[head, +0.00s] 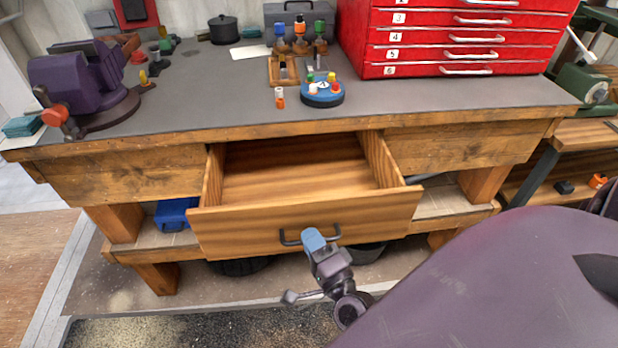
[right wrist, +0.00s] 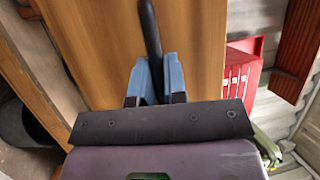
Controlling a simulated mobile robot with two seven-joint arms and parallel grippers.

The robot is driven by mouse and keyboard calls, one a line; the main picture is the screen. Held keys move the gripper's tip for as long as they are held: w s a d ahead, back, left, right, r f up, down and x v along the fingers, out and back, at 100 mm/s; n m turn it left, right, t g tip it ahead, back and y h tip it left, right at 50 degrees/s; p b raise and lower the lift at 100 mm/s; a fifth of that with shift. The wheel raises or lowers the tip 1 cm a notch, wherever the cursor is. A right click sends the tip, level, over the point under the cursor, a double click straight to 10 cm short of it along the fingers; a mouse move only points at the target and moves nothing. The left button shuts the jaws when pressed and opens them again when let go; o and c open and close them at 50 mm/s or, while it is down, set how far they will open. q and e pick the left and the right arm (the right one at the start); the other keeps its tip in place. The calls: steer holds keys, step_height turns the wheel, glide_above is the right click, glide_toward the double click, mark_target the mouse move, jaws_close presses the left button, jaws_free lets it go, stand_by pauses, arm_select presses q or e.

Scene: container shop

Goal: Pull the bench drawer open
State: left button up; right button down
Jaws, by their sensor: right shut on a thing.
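The bench drawer (head: 300,231) is pulled well out of the wooden bench, and its empty inside shows in the head view. Its front board also shows in the right wrist view (right wrist: 195,55). A dark bar handle (head: 291,241) is on the drawer front. My right gripper (head: 312,238) is shut on this handle, near its right half in the head view. In the right wrist view its blue fingers (right wrist: 157,80) stand on both sides of the handle (right wrist: 150,35). My left gripper is not in view.
The bench top (head: 200,95) holds a purple vise (head: 80,85), a red tool chest (head: 460,40), a black pot (head: 223,29) and a blue round holder (head: 322,96). A blue box (head: 175,214) sits on the lower shelf. The floor before the drawer is clear.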

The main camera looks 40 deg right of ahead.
steer(key=s+a, duration=0.7)
steer(key=s, duration=0.4)
steer(key=shift+s+p, duration=0.15)
steer(key=shift+p, duration=0.3)
steer(key=c, duration=1.2)
jaws_free()
steer(key=v, duration=1.1)
steer(key=shift+b, duration=0.3)
steer(key=shift+d+r, duration=0.1)
